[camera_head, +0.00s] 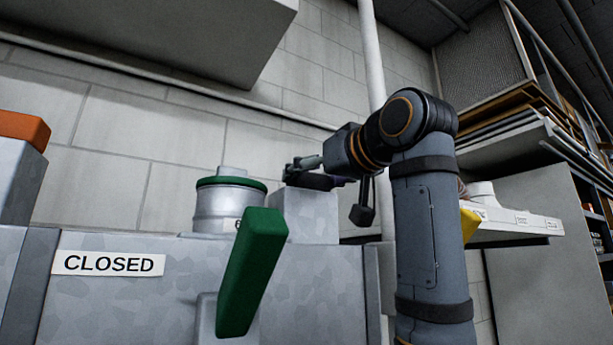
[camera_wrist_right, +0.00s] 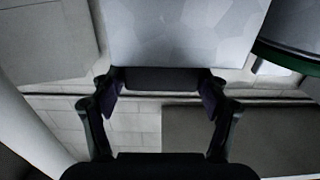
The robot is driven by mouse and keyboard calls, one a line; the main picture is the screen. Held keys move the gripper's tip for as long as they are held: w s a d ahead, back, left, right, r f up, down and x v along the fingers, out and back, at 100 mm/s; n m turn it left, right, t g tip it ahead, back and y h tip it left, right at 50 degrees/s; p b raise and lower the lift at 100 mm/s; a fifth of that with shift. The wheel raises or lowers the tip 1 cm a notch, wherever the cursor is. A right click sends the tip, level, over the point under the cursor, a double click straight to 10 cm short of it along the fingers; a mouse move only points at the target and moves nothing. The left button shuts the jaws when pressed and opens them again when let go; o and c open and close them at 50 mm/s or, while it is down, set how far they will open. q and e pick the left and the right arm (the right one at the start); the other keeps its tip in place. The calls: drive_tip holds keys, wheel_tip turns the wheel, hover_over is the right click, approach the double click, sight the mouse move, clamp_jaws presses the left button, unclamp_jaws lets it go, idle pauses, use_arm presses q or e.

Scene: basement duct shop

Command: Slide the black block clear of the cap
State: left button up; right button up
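The black block (camera_wrist_right: 160,79) spans the space between the fingertips of my right gripper (camera_wrist_right: 160,92) in the right wrist view. I see no clear gap at either end, but cannot tell whether the pads press on it. In the head view my right gripper (camera_head: 303,168) is over a pale grey box-shaped stand (camera_head: 311,208), with the dark block (camera_head: 318,182) low by its fingers. A round metal canister with a green band (camera_head: 230,204) and a lid-like top stands just left of the stand; which part is the cap is unclear. My left gripper is out of view.
A large green lever (camera_head: 252,270) rises in front of the stand. A grey metal cabinet bears a CLOSED sign (camera_head: 108,263). An orange block (camera_head: 24,128) sits on a box at far left. A white shelf (camera_head: 515,226) and a vertical pipe (camera_head: 372,60) are to the right.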

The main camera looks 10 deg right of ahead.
drive_tip(key=shift+o, duration=1.3)
drive_tip(key=shift+d, duration=0.25)
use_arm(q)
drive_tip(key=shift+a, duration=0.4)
use_arm(e)
drive_tip(key=shift+a, duration=0.1)
drive_tip(key=shift+s, duration=0.25)
drive_tip(key=v, duration=1.1)
drive_tip(key=shift+s, duration=0.25)
